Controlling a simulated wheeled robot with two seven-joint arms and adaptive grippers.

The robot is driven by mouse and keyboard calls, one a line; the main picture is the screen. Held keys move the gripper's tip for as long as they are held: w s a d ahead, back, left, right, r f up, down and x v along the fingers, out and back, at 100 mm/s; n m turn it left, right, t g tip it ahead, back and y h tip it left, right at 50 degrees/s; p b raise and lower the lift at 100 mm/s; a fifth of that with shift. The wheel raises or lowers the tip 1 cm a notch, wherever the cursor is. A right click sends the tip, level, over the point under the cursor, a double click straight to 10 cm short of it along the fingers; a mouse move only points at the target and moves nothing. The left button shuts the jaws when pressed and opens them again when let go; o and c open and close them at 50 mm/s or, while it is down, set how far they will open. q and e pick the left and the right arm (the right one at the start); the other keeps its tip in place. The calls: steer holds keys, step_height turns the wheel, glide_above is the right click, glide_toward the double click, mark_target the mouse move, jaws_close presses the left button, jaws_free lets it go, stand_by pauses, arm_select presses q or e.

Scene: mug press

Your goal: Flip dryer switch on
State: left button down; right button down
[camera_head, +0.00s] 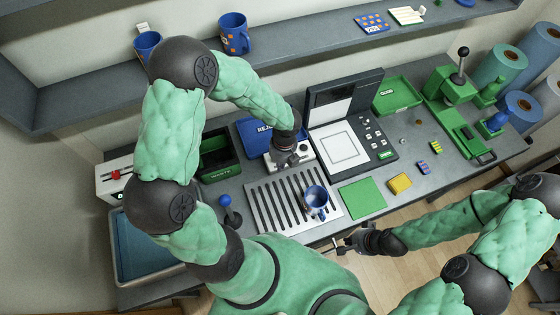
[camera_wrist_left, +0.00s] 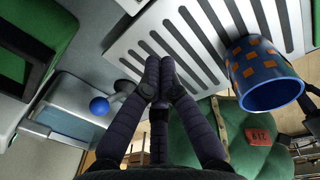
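A lever with a blue ball knob (camera_head: 225,201) stands left of the slotted metal rack (camera_head: 252,207). It also shows in the left wrist view (camera_wrist_left: 98,104). A white box with a red switch (camera_head: 116,174) stands at the far left of the bench. No readable label shows which is the dryer switch. My left gripper (camera_head: 289,159) is above the back of the rack. In the left wrist view its fingers (camera_wrist_left: 158,80) are together and empty, right of the blue knob and apart from it. My right gripper (camera_head: 345,243) is off the bench's front edge, too small to read.
A blue basin (camera_head: 140,248) is at the left, and a dark green bin (camera_head: 218,160) behind.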

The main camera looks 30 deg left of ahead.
arm_select(q)
steer(key=f, duration=0.2)
steer(key=f+b, duration=0.1)
steer(key=f, duration=0.5)
steer(key=shift+s+a+f+b, duration=0.1)
steer(key=shift+s+a+b, duration=0.1)
steer(key=shift+s+b, duration=0.15)
steer(key=shift+w+a+r+p, duration=0.25)
steer(key=shift+w+a+r, duration=0.1)
steer(key=shift+w, duration=0.2)
steer(key=shift+w+a+r+p, duration=0.25)
steer(key=shift+w+a+r, duration=0.05)
steer(key=shift+w, duration=0.25)
steer(key=shift+w+a+r, duration=0.2)
steer(key=shift+w+a, duration=0.2)
steer(key=shift+w, duration=0.1)
steer(key=shift+r+p, duration=0.2)
steer(key=shift+p, duration=0.8)
steer(key=shift+w+a+h, duration=0.1)
steer(key=shift+a+h, duration=0.05)
steer(key=shift+h, duration=0.15)
